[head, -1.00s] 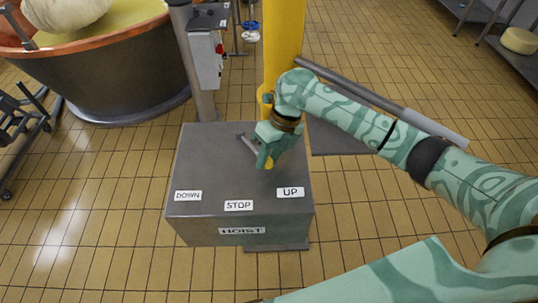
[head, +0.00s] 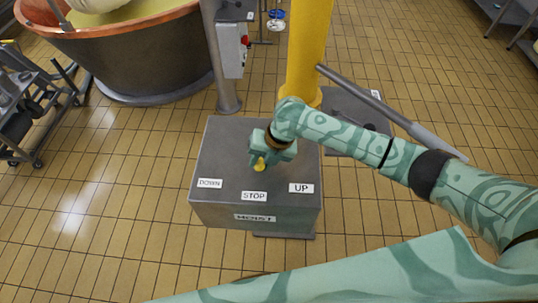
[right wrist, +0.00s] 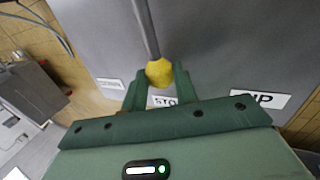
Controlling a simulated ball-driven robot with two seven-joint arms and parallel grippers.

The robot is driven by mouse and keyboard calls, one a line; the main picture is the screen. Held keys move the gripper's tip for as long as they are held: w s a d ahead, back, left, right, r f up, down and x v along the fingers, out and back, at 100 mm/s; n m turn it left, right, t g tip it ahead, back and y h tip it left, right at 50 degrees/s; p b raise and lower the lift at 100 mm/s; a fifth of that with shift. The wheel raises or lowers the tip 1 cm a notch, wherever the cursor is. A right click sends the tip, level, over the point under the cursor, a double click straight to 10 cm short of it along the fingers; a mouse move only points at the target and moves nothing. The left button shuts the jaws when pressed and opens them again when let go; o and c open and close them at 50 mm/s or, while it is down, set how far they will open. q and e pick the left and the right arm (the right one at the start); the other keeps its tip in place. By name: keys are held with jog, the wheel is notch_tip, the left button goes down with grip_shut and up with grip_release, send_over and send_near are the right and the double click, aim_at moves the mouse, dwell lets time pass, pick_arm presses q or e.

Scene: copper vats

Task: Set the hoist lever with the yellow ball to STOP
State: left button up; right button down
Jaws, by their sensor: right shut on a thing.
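The grey hoist box (head: 225,155) has three white labels: DOWN (head: 209,183) at left, STOP (head: 254,196) in the middle and UP (head: 301,188) at right. My right gripper (head: 261,159) is shut on the yellow ball (head: 260,166), which lies in line with STOP. In the right wrist view the ball (right wrist: 159,72) sits between the fingers on the end of the grey lever rod (right wrist: 147,28), just above the partly hidden STOP label (right wrist: 163,101). In the head view my gripper hides most of the lever. My left gripper is not in view.
A yellow post (head: 307,55) stands behind the box, with a grey bar (head: 370,95) to its right. A copper vat (head: 135,55) stands at back left, and a switch box (head: 234,50) on a grey pole is behind. Tiled floor left of the box is clear.

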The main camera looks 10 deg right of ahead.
jog(key=shift+a+m, duration=0.3)
jog(key=shift+a, duration=0.1)
jog(key=c, duration=1.1)
grip_release()
jog(key=shift+w, duration=0.1)
jog(key=shift+r, duration=0.1)
jog(key=p+v, duration=0.3)
jog(key=v, duration=1.3)
